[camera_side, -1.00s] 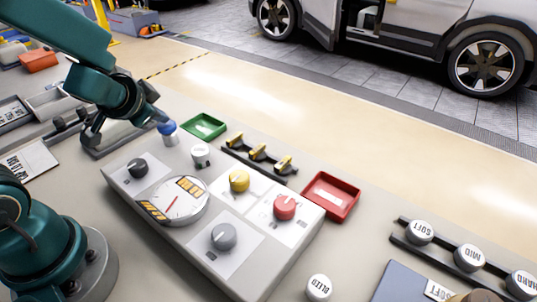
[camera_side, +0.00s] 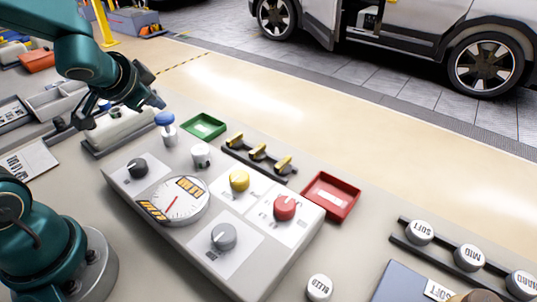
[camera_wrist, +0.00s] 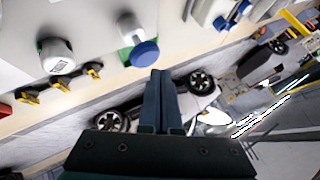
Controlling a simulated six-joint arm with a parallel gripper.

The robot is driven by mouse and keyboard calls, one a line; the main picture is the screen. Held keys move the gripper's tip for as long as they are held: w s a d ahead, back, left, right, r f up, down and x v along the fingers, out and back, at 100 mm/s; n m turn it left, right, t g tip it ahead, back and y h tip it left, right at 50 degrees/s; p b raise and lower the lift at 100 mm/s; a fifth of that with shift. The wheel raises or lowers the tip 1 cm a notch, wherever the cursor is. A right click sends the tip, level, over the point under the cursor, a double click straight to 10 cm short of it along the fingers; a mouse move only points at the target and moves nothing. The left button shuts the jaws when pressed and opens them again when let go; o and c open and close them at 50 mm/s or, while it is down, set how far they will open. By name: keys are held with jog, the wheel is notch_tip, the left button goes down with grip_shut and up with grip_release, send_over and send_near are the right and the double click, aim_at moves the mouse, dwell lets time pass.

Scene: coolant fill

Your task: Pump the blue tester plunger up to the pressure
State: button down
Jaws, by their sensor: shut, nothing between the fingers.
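The tester plunger has a round blue cap (camera_side: 164,118) on a white cylinder (camera_side: 169,136) at the back left corner of the grey panel. The cap stands up clear of the cylinder. In the wrist view the blue cap (camera_wrist: 145,54) shows just beyond my fingertips, a little to the left. My gripper (camera_side: 158,103) is shut and empty, with its tips just above the cap and apart from it. It also shows shut in the wrist view (camera_wrist: 160,73). The round white gauge (camera_side: 177,201) has a red needle pointing to the lower left.
The panel also carries a black knob (camera_side: 137,168), a yellow knob (camera_side: 239,181), a red knob (camera_side: 284,207) and a grey knob (camera_side: 223,236). A green tray (camera_side: 204,126) and a rack with yellow clips (camera_side: 258,153) stand behind. A red tray (camera_side: 331,195) sits to the right.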

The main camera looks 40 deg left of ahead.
aim_at(160, 118)
jog(key=shift+a+r, duration=0.1)
jog(key=shift+r, duration=2.4)
jog(key=shift+d, duration=0.2)
jog(key=s+d+f+n+g+h, duration=0.1)
jog(key=s+d+h, duration=0.4)
jog(key=s+d, duration=0.7)
jog(key=shift+s+d+f+n+g, duration=0.4)
jog(key=shift+d+f, duration=0.25)
jog(key=shift+d, duration=0.3)
jog(key=shift+w, duration=0.1)
